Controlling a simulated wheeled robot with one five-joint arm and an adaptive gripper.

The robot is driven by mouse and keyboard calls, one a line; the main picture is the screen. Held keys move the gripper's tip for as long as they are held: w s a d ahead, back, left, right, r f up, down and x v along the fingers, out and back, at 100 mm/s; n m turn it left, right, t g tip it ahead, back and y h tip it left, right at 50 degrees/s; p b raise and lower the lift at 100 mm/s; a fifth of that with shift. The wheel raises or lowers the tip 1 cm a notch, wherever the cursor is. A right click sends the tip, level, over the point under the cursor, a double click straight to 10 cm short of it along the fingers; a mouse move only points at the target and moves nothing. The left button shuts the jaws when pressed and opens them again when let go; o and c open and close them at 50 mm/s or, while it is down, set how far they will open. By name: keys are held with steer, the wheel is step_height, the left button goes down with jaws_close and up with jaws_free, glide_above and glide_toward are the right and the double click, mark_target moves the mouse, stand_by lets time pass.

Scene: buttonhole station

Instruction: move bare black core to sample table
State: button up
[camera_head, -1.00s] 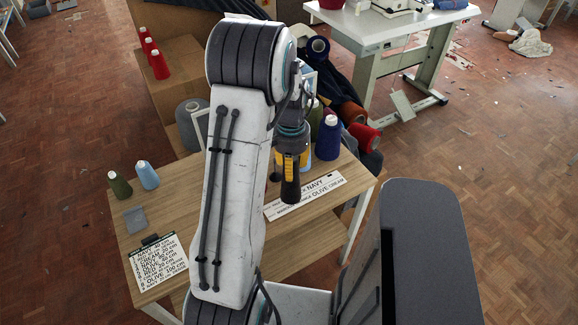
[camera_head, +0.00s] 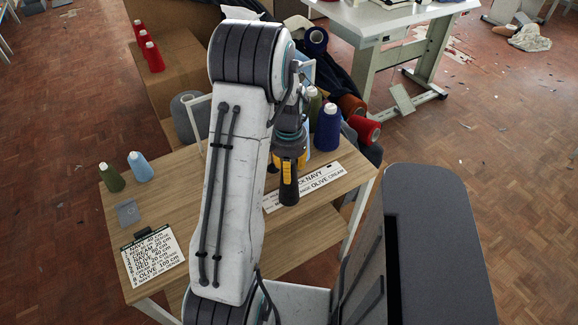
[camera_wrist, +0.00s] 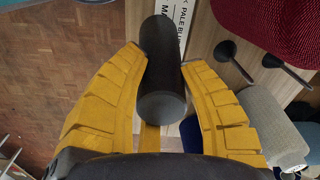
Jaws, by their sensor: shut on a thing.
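The bare black core (camera_head: 289,192) is a dark cylinder held in my gripper (camera_head: 289,165). In the wrist view the core (camera_wrist: 163,65) lies between the two yellow fingers of my gripper (camera_wrist: 165,85), which are shut on it. In the head view the core hangs roughly upright above the right part of a wooden table (camera_head: 185,205). Its lower end appears apart from the tabletop. I cannot tell whether this wooden table is the sample table. My arm hides the middle of its top.
The wooden table carries an olive cone (camera_head: 111,177), a pale blue cone (camera_head: 140,167), a navy cone (camera_head: 328,128), a clipboard list (camera_head: 153,258) and a label strip (camera_head: 322,182). Red cones (camera_head: 153,57) stand on a brown box. A white machine table (camera_head: 385,25) stands behind.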

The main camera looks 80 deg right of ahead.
steer(key=shift+f+b, duration=0.3)
steer(key=shift+f, duration=0.25)
stand_by(0.4)
steer(key=o, duration=1.1)
step_height(320, 180, up, 12)
steer(key=shift+a, duration=0.1)
